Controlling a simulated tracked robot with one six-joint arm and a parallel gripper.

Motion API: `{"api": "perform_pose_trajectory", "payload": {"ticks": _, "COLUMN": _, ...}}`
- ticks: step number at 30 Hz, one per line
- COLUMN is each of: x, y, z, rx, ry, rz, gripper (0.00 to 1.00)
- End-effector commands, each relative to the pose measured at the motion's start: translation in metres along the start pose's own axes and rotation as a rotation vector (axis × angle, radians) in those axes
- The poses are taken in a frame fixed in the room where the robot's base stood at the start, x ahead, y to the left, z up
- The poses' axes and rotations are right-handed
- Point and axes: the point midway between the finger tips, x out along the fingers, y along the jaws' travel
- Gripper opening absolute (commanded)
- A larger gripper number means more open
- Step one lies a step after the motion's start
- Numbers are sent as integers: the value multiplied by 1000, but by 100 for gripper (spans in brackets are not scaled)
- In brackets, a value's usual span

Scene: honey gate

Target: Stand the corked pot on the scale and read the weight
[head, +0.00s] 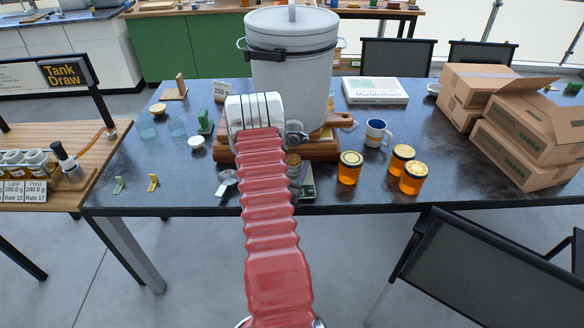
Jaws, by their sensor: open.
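My arm in its red ribbed sleeve reaches up the middle of the head view to my white gripper (255,112), in front of the large white lidded tank. The fingertips are hidden or hard to make out, and I see nothing held. A small brown-topped pot (293,160), which looks corked, shows just right of the sleeve, partly hidden. A dark greenish flat device (307,184), perhaps the scale, shows beside and below it, mostly covered by my arm. I cannot tell whether the pot rests on it, and no reading is legible.
The white tank (292,70) stands on a wooden base with a metal gate (296,130). Several amber jars, one here (349,168), and a mug (376,132) stand right. Cardboard boxes (530,140) fill the far right. A strainer (227,180) and glasses lie left.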

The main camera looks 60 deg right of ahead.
Motion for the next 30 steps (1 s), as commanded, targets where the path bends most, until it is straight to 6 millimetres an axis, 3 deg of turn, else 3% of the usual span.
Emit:
{"api": "perform_pose_trajectory", "payload": {"ticks": 18, "x": -98, "y": -1, "z": 0, "rx": 0, "ry": -1, "rz": -3, "gripper": 63}}
{"api": "perform_pose_trajectory", "payload": {"ticks": 24, "x": -113, "y": 0, "z": 0, "rx": 0, "ry": 0, "rz": -1, "gripper": 63}}
{"api": "perform_pose_trajectory", "payload": {"ticks": 30, "x": -114, "y": 0, "z": 0, "rx": 0, "ry": 1, "rz": 0, "gripper": 63}}
